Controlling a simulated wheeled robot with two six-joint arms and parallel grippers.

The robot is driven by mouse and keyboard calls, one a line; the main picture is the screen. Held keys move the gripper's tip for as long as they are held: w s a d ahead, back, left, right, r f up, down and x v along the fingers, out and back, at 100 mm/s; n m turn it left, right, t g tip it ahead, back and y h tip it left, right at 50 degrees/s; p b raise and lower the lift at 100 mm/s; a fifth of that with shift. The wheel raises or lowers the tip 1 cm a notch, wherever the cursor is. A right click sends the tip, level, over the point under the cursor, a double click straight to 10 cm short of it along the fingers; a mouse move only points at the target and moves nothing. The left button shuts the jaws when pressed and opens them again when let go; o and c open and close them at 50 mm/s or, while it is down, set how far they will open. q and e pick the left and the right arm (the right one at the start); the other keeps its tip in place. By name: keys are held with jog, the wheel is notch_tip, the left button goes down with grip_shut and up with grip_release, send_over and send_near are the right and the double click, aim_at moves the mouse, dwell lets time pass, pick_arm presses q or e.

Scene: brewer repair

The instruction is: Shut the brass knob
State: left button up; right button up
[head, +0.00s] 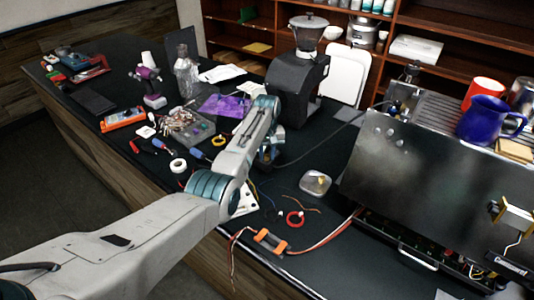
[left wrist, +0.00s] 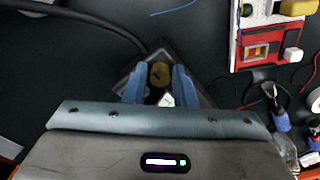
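The brass knob (left wrist: 160,74) is a small round yellowish piece on a dark, square-edged base (left wrist: 203,88), seen in the left wrist view. My left gripper (left wrist: 159,76) points down over it, with one blue finger on each side of the knob. The fingers are apart, and a narrow dark gap seems to show beside the knob. I cannot tell whether either finger touches it. A small white patch shows just below the knob between the fingers. In the head view my left gripper (head: 266,156) is low behind my arm, and the knob is hidden there. My right gripper is not in view.
A black cable (left wrist: 95,18) runs to the base. A red and white board (left wrist: 265,42) lies near it. In the head view, a black grinder (head: 297,88) stands behind my arm, a parts box (head: 188,127) lies left, and the steel-panelled machine (head: 420,175) is at right.

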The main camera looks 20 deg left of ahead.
pick_arm(q)
grip_shut()
jog(key=m+p, duration=0.1)
jog(key=m, duration=0.2)
jog(key=shift+r, duration=0.15)
jog(key=m+p, duration=0.1)
jog(key=m, duration=0.3)
jog(key=shift+a, duration=0.1)
jog(key=m+p, duration=0.1)
jog(key=m, duration=0.2)
jog(key=shift+m, duration=0.3)
jog(key=shift+w+a+m+p, duration=0.1)
jog(key=shift+m+p, duration=0.25)
jog(key=shift+m, duration=1.85)
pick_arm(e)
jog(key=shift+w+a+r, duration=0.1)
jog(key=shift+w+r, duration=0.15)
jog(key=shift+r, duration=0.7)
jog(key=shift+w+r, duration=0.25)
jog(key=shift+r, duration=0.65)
